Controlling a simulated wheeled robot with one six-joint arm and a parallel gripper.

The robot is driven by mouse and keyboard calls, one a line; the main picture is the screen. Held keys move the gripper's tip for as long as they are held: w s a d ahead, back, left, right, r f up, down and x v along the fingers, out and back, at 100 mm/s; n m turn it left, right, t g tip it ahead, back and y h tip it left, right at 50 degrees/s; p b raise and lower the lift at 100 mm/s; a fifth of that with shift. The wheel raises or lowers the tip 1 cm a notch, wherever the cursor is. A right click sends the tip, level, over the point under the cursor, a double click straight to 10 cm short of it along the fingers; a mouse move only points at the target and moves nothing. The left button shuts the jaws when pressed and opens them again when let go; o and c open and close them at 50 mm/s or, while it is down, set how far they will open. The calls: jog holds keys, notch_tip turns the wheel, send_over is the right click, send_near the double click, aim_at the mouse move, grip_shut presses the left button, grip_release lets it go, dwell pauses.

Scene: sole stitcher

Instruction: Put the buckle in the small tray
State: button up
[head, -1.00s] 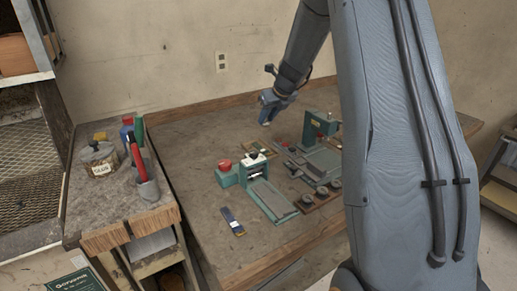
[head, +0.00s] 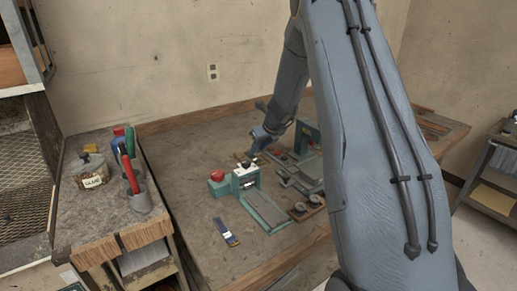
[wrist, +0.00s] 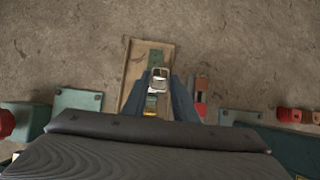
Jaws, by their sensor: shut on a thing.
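My gripper (wrist: 162,80) is shut on the buckle (wrist: 159,73), a small pale metal frame between its blue fingertips in the wrist view. Below them in that view is a narrow wooden tray (wrist: 130,72) with a greenish strip and a yellow item inside. The buckle overlaps the tray's inside in the picture; I cannot tell its height above it. In the head view my gripper (head: 258,147) is low over the back of the bench, behind the green machine, and the buckle is too small to make out there.
A green machine with a red knob (head: 217,176) stands in front of my gripper. A taller green press (head: 306,137) is to the right. The bench's left-back is clear.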

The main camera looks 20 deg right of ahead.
jog(key=shift+f, duration=0.25)
jog(key=shift+f+b, duration=0.35)
jog(key=shift+b, duration=0.1)
jog(key=o, duration=1)
jog(key=shift+r, duration=0.15)
jog(key=shift+r+p, duration=0.25)
jog(key=shift+p, duration=0.05)
jog(key=v, duration=1.2)
jog(key=shift+r+b, duration=0.2)
jog(key=shift+b, duration=0.25)
